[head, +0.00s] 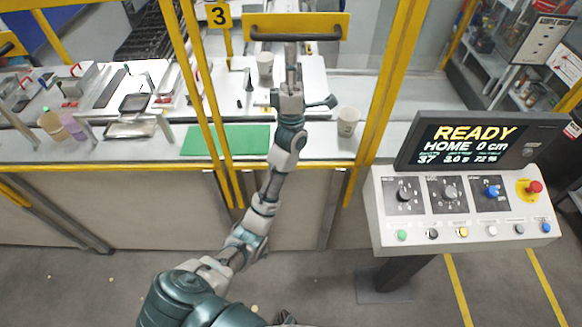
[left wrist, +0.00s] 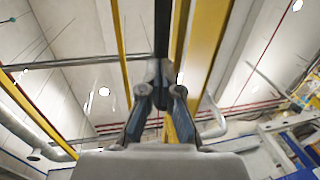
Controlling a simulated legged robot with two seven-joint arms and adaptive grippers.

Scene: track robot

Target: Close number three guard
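The number three guard shows in the head view as a yellow panel (head: 262,23) between yellow posts, beside a yellow "3" sign (head: 218,15). A dark horizontal handle bar (head: 320,37) runs across the panel. The space below the panel is open over the bench. My left gripper (head: 291,52) reaches up to the middle of the handle. In the left wrist view the left gripper's fingers (left wrist: 161,90) converge around the dark handle bar (left wrist: 162,30), which runs upward between them. They appear shut on it. My right gripper is not in view.
Under the guard are a green mat (head: 235,140), a white cup (head: 347,121) and another cup (head: 265,64). A control console (head: 465,205) stands at right, its screen (head: 475,143) reading READY, HOME 0 cm. Yellow posts (head: 390,85) flank the opening.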

